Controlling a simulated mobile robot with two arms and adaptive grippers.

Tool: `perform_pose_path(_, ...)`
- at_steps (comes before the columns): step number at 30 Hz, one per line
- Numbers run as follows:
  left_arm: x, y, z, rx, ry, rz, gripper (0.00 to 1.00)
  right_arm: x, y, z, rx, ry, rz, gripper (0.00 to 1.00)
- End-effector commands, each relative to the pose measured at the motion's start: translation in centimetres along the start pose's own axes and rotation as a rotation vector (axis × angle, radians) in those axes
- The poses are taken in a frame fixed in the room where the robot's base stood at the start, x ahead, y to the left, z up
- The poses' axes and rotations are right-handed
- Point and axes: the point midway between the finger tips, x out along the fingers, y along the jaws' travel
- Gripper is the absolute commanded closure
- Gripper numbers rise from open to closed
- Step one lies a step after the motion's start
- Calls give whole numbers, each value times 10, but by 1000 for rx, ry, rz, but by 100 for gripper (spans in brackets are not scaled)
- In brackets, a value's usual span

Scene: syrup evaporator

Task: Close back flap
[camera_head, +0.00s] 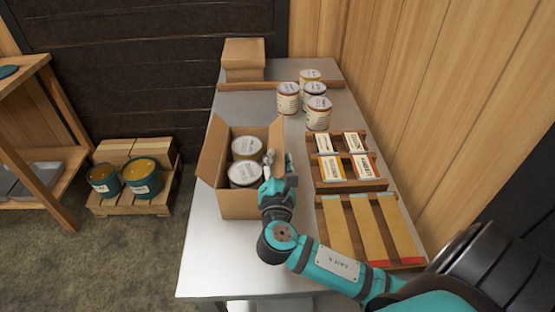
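An open cardboard box (236,207) stands on the metal table and holds two cans with pale lids, a rear can (246,146) and a front can (243,173). Its left flap (212,152) stands up and leans outward. Its right flap (278,138) also stands up, partly hidden by my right gripper. At the far side I see only the box's back edge (250,129); I cannot clearly make out the back flap. My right gripper (268,158) is over the box's right side, by the cans, its fingers pointing toward the back. Its finger gap is too small to judge. My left gripper is out of view.
Several labelled cans (317,113) stand behind the box to the right. Wooden trays with small packets (329,167) and long strips (372,228) lie along the right edge. A closed carton (243,58) sits at the table's back. The table's front left (215,260) is bare.

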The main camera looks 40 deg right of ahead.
Motion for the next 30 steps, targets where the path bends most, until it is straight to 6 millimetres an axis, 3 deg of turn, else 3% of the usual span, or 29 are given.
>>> perform_pose_path(8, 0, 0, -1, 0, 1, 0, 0, 1, 0, 0, -1, 1, 0, 74)
perform_pose_path(14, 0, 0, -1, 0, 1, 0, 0, 1, 0, 0, -1, 1, 0, 100)
perform_pose_path(23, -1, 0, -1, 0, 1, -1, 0, 1, 0, 0, -3, 1, -1, 100)
perform_pose_path(30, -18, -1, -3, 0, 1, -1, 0, 1, 5, 2, -61, 3, -2, 100)
